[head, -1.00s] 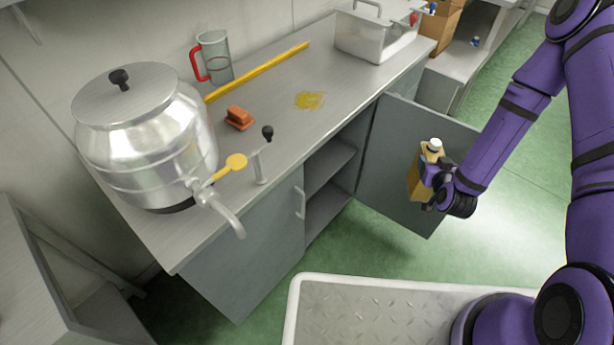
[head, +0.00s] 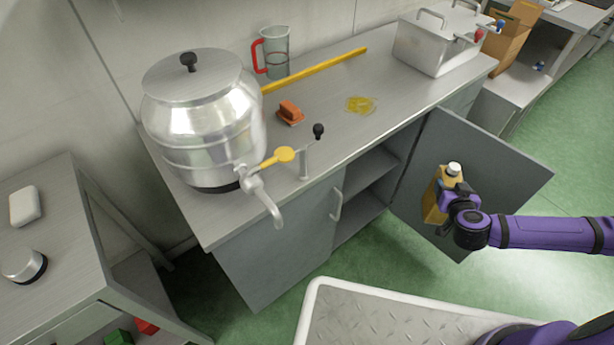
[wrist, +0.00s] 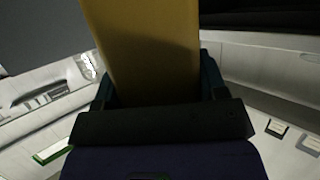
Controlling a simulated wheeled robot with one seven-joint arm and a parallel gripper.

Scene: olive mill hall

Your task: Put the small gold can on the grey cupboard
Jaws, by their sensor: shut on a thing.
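My gripper (head: 452,201) is shut on a gold can (head: 433,201) with a white cap, held upright in front of the open door of the grey cupboard. In the wrist view the gold can (wrist: 150,50) fills the space between my fingers, and its top is out of view. The grey cupboard (head: 268,262) has a steel worktop, one closed door with a handle, and an open door (head: 505,180) on the right. Two shelf spaces show inside, with nothing seen in them. The can is above the floor, outside the cupboard.
A side table (head: 60,245) is at left. The middle worktop has free room.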

